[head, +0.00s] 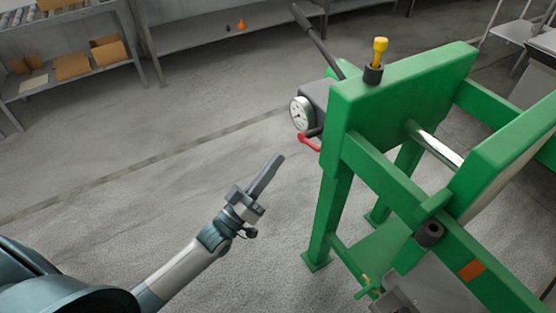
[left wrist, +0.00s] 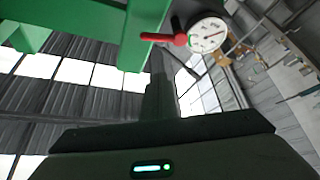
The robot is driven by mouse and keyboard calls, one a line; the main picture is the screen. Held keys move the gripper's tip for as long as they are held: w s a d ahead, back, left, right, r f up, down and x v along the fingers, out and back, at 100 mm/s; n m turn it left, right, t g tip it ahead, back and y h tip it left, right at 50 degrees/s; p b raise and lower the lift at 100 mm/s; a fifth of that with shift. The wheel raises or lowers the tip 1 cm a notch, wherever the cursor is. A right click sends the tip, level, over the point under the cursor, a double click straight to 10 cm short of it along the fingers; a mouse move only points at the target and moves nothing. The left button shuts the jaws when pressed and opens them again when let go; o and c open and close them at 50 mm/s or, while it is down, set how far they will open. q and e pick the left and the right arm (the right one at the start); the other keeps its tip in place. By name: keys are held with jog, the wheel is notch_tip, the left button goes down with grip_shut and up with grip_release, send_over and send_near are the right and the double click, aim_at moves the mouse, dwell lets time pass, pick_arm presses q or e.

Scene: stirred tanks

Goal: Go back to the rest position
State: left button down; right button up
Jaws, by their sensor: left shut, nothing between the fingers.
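My left gripper (head: 268,172) is shut and empty in the head view, held over bare floor to the left of a green machine frame (head: 410,85). It points up and to the right, apart from the frame. Its dark closed fingers (left wrist: 159,85) also show in the left wrist view, below the green frame (left wrist: 100,18). A round white dial gauge (head: 301,113) and a red handle (head: 310,142) sit on the frame's left side, beyond the fingertips. In the left wrist view the gauge (left wrist: 207,35) and red handle (left wrist: 165,38) are near the top. My right gripper is not in view.
A long dark lever (head: 316,40) rises above the gauge, and a yellow-topped pin (head: 379,53) stands on the frame. A shelf with cardboard boxes (head: 72,66) is at the back left. The floor (head: 120,160) left of the frame is clear.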

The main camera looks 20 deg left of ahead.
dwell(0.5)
pick_arm(q)
jog(key=s+f+m+g+y+p, duration=0.1)
jog(key=s+f+g+y, duration=0.25)
jog(key=f, duration=1.05)
jog(key=s+f+m+g+y+p, duration=0.15)
jog(key=f+g, duration=0.25)
jog(key=f, duration=1)
jog(key=s+d+f+m+g+y+p, duration=0.1)
jog(key=s+f+g, duration=0.7)
jog(key=s+f, duration=1.3)
jog(key=shift+s+d+m+g+y, duration=0.3)
jog(key=shift+s+m+y, duration=0.35)
jog(key=shift+s, duration=0.3)
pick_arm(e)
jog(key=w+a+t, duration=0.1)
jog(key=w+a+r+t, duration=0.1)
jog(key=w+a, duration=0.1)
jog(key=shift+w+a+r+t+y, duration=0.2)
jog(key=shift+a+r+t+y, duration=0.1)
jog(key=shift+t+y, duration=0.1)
pick_arm(q)
jog(key=shift+w+r, duration=0.1)
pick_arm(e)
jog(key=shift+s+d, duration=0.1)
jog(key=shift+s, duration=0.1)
